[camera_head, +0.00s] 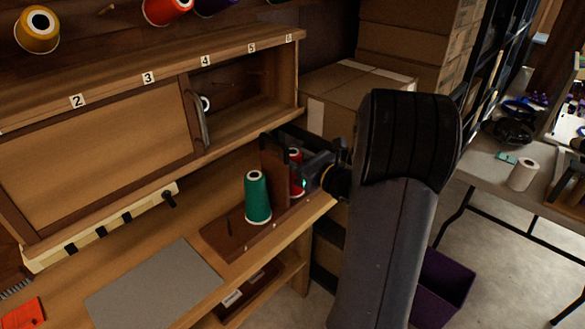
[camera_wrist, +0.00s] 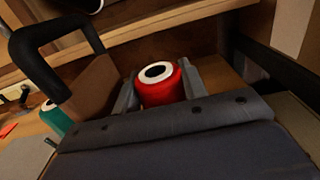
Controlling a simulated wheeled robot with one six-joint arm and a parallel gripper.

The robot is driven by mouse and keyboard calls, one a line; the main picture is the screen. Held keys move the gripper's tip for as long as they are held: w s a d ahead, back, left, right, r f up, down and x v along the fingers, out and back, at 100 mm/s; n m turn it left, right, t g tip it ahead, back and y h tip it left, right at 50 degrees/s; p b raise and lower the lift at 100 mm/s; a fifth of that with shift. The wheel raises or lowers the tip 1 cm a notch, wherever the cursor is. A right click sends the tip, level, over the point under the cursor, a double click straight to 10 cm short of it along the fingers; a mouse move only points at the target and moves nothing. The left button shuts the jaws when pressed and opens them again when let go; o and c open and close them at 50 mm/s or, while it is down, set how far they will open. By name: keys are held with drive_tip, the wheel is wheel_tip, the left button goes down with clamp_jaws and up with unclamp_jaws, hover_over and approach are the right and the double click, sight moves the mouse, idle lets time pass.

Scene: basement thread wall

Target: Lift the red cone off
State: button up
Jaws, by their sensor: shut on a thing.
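The red cone (camera_wrist: 163,92), a thread spool with a white top ring and dark centre hole, stands between the two fingers of my gripper (camera_wrist: 160,95) in the wrist view. The fingers are shut on it from both sides. In the head view the red cone (camera_head: 296,185) is mostly hidden behind my gripper (camera_head: 298,175) and a brown block with a dark handle. It is at the right end of the brown wooden base (camera_head: 222,238). I cannot tell whether its bottom touches the base.
A green cone (camera_head: 257,197) stands on the base, left of the brown handled block (camera_head: 273,165). A bare peg is further left. The numbered shelf (camera_head: 225,75) overhangs behind. A grey mat (camera_head: 155,285) lies on the bench at left. Cardboard boxes (camera_head: 355,85) stand behind my arm.

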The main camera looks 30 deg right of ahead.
drive_tip(key=shift+r, duration=0.1)
wheel_tip(320, 180, up, 18)
drive_tip(key=p, duration=0.3)
drive_tip(key=shift+p, duration=0.35)
wheel_tip(320, 180, up, 4)
drive_tip(key=p, duration=0.3)
drive_tip(key=shift+s, duration=0.1)
idle(0.4)
